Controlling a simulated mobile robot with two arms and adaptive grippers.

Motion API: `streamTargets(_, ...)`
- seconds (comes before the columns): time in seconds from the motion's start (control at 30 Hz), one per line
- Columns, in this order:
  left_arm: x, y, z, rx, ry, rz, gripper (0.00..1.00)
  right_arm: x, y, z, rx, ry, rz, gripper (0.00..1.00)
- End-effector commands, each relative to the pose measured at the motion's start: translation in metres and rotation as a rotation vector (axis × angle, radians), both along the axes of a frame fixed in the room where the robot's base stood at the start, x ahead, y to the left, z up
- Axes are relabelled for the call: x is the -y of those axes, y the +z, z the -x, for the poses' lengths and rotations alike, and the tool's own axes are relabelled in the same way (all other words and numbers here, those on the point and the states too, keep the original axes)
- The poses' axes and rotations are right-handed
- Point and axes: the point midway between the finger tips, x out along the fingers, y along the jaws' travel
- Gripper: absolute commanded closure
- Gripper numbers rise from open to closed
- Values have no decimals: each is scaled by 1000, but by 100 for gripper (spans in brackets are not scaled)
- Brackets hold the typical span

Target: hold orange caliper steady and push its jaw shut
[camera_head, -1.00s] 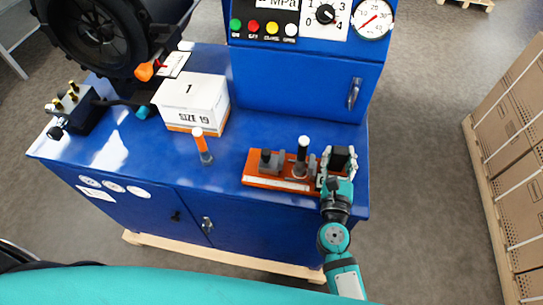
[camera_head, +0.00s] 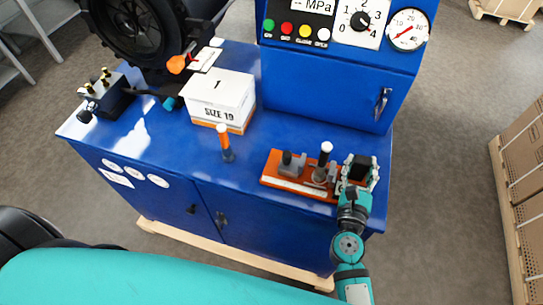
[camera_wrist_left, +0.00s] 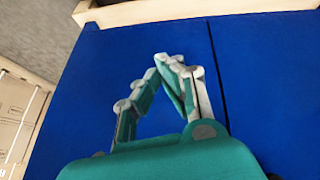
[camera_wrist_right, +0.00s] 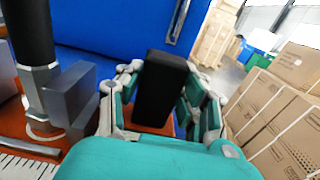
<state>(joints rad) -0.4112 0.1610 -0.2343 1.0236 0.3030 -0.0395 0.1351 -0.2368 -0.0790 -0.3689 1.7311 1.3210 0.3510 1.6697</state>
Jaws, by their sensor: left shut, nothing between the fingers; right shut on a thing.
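The orange caliper (camera_head: 285,184) lies on the blue bench top near its front right edge. It has a pale scale strip, a small grey jaw (camera_head: 293,167) on its left part and a black-handled post (camera_head: 324,157) to the right of that jaw, with a visible gap between them. My right gripper (camera_head: 358,174) is shut on the black block (camera_wrist_right: 160,90) at the caliper's right end, with fingers on both sides of it. My left gripper (camera_wrist_left: 166,62) is shut and empty, its fingertips together in front of the blue cabinet front; it is not identifiable in the head view.
An orange-handled tool (camera_head: 225,143) stands upright left of the caliper. Behind it is a white box (camera_head: 215,97) marked SIZE 19. A blue control cabinet (camera_head: 325,85) rises behind the caliper. Cartons (camera_head: 525,170) stand to the right. The front left bench top is clear.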

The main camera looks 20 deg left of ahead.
Motion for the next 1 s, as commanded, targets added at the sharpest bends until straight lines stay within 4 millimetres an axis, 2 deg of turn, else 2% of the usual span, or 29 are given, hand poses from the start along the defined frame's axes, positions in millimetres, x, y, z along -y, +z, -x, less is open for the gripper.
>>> streamTargets(0.03,4,26,-23,86,57,62,100,0,0,0,-1,1,0,100)
streamTargets(0.1,11,65,-54,199,144,164,100,0,0,0,-1,1,0,100)
streamTargets(0.17,17,102,-76,291,215,260,100,0,0,0,-1,1,0,100)
streamTargets(0.27,26,169,-105,428,328,437,100,0,0,0,-1,1,0,100)
streamTargets(0.3,29,197,-115,478,371,512,100,0,0,0,-1,1,0,100)
streamTargets(0.4,35,265,-130,581,474,706,100,0,0,0,-1,1,0,100)
streamTargets(0.5,36,324,-137,649,563,886,100,0,0,0,-1,1,0,100)
streamTargets(0.6,36,370,-139,690,633,1030,100,0,0,0,-1,1,0,100)
streamTargets(0.7,35,399,-138,709,681,1131,100,0,0,0,-1,1,0,100)
streamTargets(0.8,34,414,-138,718,706,1184,100,0,0,0,-1,1,0,100)
streamTargets(1.0,35,420,-157,726,717,1204,100,0,0,0,-1,1,0,100)
